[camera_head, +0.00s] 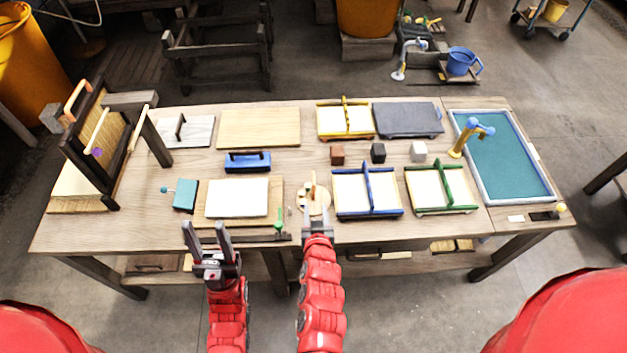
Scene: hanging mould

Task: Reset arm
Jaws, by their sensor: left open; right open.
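My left gripper (206,232) is at the front edge of the table, left of centre. Its two dark fingers stand apart with nothing between them. My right gripper (317,222) is at the front edge near the middle, beside a round pale wooden piece (313,198) with small upright parts. Its fingers are small and partly merge with that piece, so contact cannot be told. A dark wooden rack (105,185) stands at the left end of the table, with an orange-handled mould (77,100) at its top and a pale bar (97,132) in front.
The wooden table (140,235) holds a white sheet on a board (237,198), a blue-handled block (247,161), a teal block (185,195), blue (367,212), green (442,209) and yellow (344,134) framed trays, and small cubes. A teal basin (502,160) is at the right.

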